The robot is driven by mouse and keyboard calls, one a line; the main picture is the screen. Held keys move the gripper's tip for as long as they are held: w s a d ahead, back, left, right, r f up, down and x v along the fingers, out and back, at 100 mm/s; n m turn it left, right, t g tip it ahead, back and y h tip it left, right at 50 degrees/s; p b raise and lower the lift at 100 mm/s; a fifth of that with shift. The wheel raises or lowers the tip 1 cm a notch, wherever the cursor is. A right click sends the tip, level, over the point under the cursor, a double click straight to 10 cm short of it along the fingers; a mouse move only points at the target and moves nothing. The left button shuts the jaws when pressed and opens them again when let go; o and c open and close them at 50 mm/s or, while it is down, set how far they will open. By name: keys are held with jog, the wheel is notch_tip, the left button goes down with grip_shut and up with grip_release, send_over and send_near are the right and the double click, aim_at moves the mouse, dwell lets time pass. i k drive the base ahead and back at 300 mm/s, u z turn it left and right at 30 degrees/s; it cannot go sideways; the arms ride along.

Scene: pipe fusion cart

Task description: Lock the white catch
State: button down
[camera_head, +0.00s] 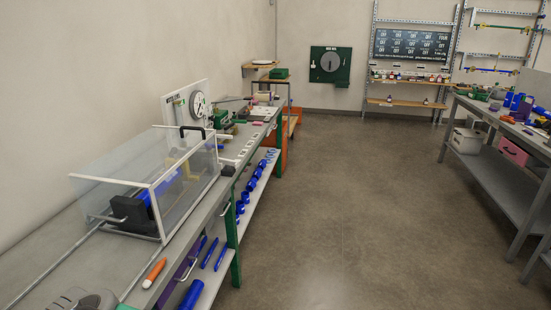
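A clear guard box (195,185) with white edges stands on the left workbench, over a blue pipe (166,186) and a black block (128,212). A black handle (191,129) is at its far top edge. Small white pieces (229,161) stick out at the bench edge just beyond the box. I cannot tell whether one of them is the white catch, or how it is set. My gripper does not show clearly in this view.
The left bench (190,238) has a lower shelf with several blue pipe fittings (254,178). An orange-handled tool (154,272) lies near its front edge. A dial gauge on a white panel (197,104) stands behind the box. The floor (335,190) between the benches is clear.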

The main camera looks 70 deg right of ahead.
aim_at(228, 163)
jog(key=z, duration=2.75)
jog(key=i, duration=2.4)
jog(key=u, duration=3.05)
